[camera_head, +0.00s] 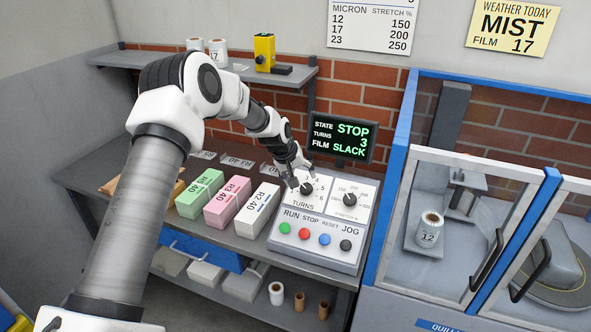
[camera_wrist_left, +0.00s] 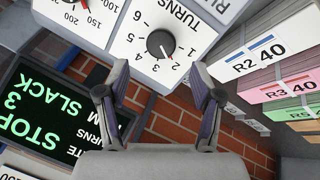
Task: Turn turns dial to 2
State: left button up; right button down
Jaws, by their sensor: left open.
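The TURNS dial (camera_head: 306,188) is a black round knob on the white upper-left plate of the control panel, with numbers around it. The display (camera_head: 341,134) reads STOP, TURNS 3, FILM SLACK. My left gripper (camera_head: 298,179) is at the dial from above and behind in the head view. In the wrist view its two fingers (camera_wrist_left: 160,82) are apart and empty, with the knob beyond and between the tips, not gripped. My right gripper is in neither view.
A STRETCH dial (camera_head: 349,199) sits to the right of the TURNS dial. RUN, STOP, RESET and JOG buttons (camera_head: 325,239) lie below. White, pink and green stacks (camera_head: 228,201) stand left of the panel. A blue-framed glazed machine (camera_head: 470,200) stands to the right.

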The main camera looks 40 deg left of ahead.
pick_arm(q)
jog(key=v, duration=0.5)
jog(key=shift+s+r, duration=0.1)
jog(key=shift+r, duration=0.05)
